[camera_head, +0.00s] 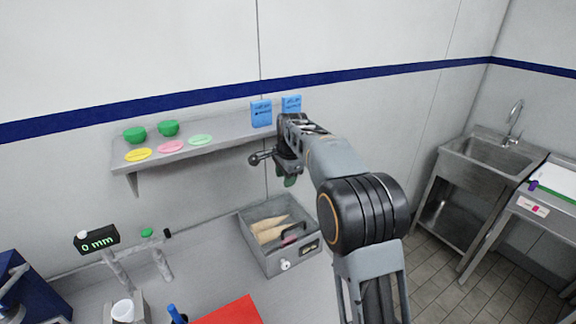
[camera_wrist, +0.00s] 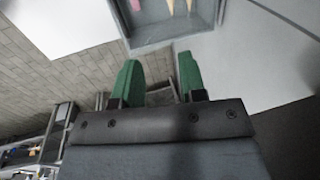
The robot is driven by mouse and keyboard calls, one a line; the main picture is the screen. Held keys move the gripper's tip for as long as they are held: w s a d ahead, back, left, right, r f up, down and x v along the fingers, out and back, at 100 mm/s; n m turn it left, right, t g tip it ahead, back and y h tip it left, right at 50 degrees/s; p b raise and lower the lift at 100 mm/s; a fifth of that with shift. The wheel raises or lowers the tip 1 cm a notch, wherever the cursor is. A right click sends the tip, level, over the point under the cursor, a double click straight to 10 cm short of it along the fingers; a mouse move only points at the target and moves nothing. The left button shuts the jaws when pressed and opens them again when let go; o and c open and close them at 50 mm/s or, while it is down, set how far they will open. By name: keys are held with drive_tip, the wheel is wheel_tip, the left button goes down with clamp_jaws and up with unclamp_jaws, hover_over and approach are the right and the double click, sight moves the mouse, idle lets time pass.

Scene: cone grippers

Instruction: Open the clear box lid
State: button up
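A grey box (camera_head: 278,264) stands on the counter, with tan cones (camera_head: 268,230) and a pink item (camera_head: 292,238) visible inside. A round white knob (camera_head: 285,265) is on its front. Its clear lid is hard to make out, and I cannot tell how it sits. My gripper (camera_head: 290,181) is above the box, near the shelf's right end, apart from it. In the wrist view the green fingers of my gripper (camera_wrist: 160,80) are spread with nothing between them. Part of the box (camera_wrist: 150,42) shows at the top there.
A wall shelf (camera_head: 230,134) holds green bowls (camera_head: 151,132), coloured discs (camera_head: 171,147) and blue packets (camera_head: 261,113). A display reading 0 mm (camera_head: 98,242) and a red board (camera_head: 232,312) are left of the box. A sink (camera_head: 490,152) stands at right.

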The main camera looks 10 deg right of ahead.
wheel_tip(320, 180, up, 6)
drive_tip(key=s, duration=0.1)
drive_tip(key=shift+s+d+r, duration=0.15)
drive_tip(key=shift+d+r, duration=0.05)
idle(0.3)
